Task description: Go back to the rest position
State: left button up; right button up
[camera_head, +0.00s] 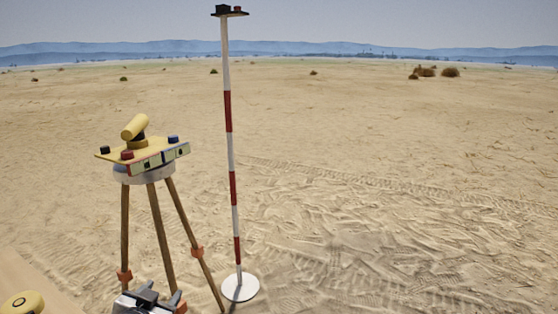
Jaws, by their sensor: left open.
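My left gripper (152,298) shows at the bottom edge, left of the middle, in front of the tripod's feet. It is open, and I see nothing between its fingers. Its lower part is cut off by the frame. My right gripper is not in view. A yellow surveying instrument (140,155) stands on a tripod with brown legs (160,235) and orange clamps. It has a yellow cylinder on top and small black, red and blue knobs.
A red-and-white pole (232,150) stands upright on a round white base (240,287), with a small dark plate on top. A tan surface (45,290) and a yellow round object (22,303) show at lower left. Open sand lies to the right.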

pick_arm(q)
jog(key=s+d+f+g+h, duration=0.1)
jog(key=s+d+f, duration=0.2)
jog(key=s, duration=0.6)
jog(key=s+d+f+g+h, duration=0.1)
jog(key=s+d+f, duration=0.3)
jog(key=s, duration=0.5)
jog(key=s+d+f+g, duration=0.2)
jog(key=s+d, duration=0.3)
jog(key=s, duration=0.4)
jog(key=shift+s+f+n+h, duration=0.35)
jog(key=shift+f+n+h, duration=0.05)
jog(key=shift+f, duration=0.45)
